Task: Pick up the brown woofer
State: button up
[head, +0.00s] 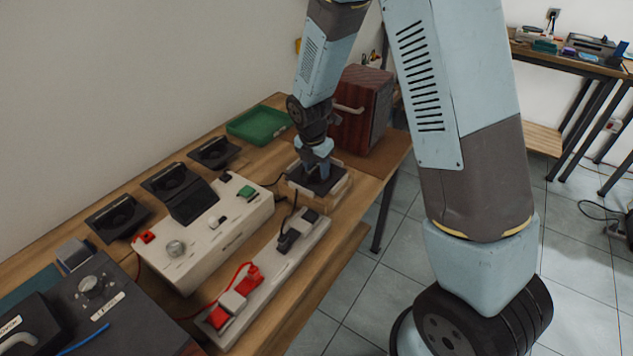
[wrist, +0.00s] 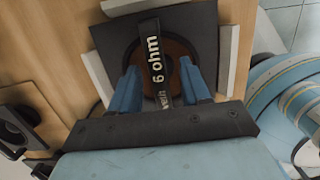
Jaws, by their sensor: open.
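The brown woofer (wrist: 184,50) has a brown round cone in a black square frame, with a black bar labelled "6 ohm" across it. In the head view its dark frame (head: 322,187) sits in a pale cradle (head: 338,190) on the workbench. My gripper (wrist: 160,72) is open directly above it, pointing down. Its two blue fingers stand on either side of the black bar. I cannot tell whether they touch it. In the head view my gripper (head: 317,170) hides part of the woofer.
Several black speakers (head: 170,178) line the wall side. A white control box (head: 205,235), a power strip (head: 275,265) and a green tray (head: 258,123) lie around. A dark red cabinet (head: 363,108) stands close behind the cradle. The bench edge is near on the right.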

jog(key=shift+f, duration=0.2)
grip_shut()
dwell(0.5)
